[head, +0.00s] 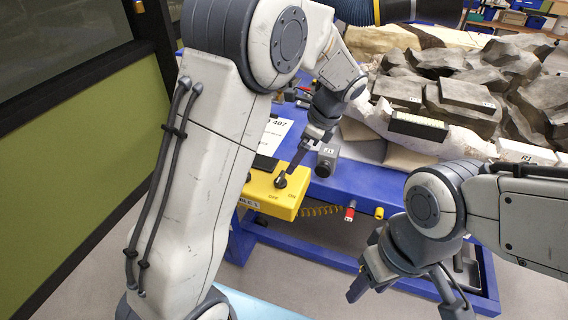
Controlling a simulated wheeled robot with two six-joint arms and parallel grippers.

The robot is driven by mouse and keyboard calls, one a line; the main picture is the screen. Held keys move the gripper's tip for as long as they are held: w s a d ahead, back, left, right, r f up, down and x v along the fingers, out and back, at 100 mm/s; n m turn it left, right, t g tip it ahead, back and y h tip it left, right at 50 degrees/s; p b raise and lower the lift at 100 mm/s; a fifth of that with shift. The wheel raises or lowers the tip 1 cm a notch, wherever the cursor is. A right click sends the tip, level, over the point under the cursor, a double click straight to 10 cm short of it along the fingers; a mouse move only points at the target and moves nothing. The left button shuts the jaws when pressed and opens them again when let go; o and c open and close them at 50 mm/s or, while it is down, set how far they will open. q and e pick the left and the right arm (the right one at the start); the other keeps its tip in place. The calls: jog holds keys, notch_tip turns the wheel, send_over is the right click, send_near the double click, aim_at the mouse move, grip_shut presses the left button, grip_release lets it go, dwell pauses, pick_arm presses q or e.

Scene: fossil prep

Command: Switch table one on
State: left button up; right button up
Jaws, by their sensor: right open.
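A yellow switch box (262,199) sits on the near edge of the blue table (345,180). Its front label is partly hidden by my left arm; "BLE 1" reads. A black rotary knob (281,182) is on its top, with OFF marked toward the left and ON toward the right. I cannot tell for sure which mark the knob points to. My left gripper (302,158) points down just above the knob, its fingers close to it; contact and finger gap are unclear. My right gripper (408,292) is open and empty, low in front of the table.
Large grey fossil rocks (475,85) in white jackets fill the table behind. A yellow coiled cable (320,211) and red connector (350,211) hang at the table's front edge. A green panel (85,150) stands at left.

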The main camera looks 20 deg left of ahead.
aim_at(281, 176)
pick_arm(q)
jog(key=x, duration=0.7)
jog(key=p+x, duration=0.1)
jog(key=x, duration=0.3)
jog(key=shift+w+a+r, duration=0.2)
jog(key=shift+w+a, duration=0.1)
jog(key=c, duration=1.4)
